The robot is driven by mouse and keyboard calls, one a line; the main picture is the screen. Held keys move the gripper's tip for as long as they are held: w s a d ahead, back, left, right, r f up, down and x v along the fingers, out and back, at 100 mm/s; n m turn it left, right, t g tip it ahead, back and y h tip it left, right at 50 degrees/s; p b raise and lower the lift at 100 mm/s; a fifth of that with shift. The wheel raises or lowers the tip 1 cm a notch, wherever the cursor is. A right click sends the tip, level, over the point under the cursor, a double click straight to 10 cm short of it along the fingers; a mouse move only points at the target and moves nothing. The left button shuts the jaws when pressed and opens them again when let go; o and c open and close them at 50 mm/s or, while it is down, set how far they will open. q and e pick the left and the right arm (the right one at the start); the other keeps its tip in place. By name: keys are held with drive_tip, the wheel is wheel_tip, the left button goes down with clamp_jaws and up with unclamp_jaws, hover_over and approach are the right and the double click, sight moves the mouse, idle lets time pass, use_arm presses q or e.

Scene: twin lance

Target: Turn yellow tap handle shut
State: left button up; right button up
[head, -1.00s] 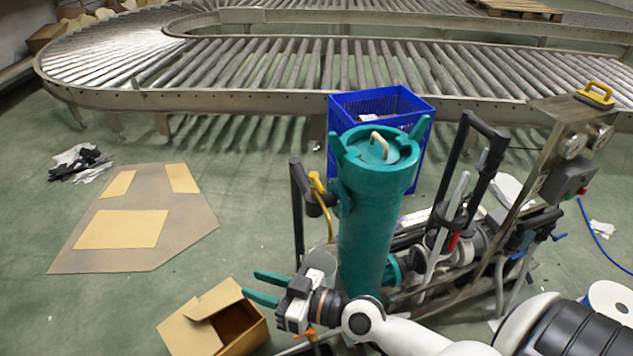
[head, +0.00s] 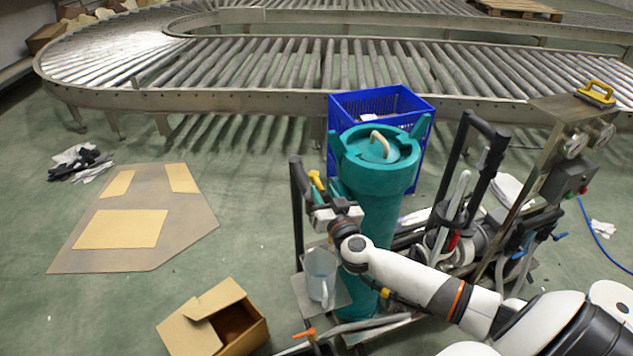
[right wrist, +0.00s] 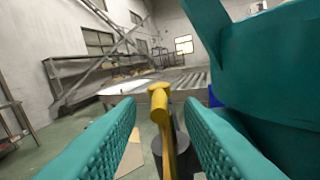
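The yellow tap handle (head: 317,179) is beside the upper part of the teal upright cylinder (head: 385,180), on its left, near a black post. My right gripper (head: 325,207) is at the handle, with its fingers mostly hidden in the head view. In the right wrist view, the yellow handle (right wrist: 158,100) stands between the two teal fingers of my right gripper (right wrist: 161,106). The fingers are apart, with a gap visible on each side of the handle. My left gripper is not in view.
A clear jug (head: 320,274) stands low on the rig, under my right wrist. An open cardboard box (head: 188,334) lies on the floor at front left. A blue crate (head: 421,150) stands behind the cylinder, before the roller conveyor (head: 250,68). A black frame (head: 470,165) rises to the right.

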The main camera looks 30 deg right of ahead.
sight(315, 178)
drive_tip(key=x, duration=0.5)
drive_tip(key=shift+w+b, duration=0.35)
drive_tip(key=shift+w, duration=0.05)
clamp_jaws()
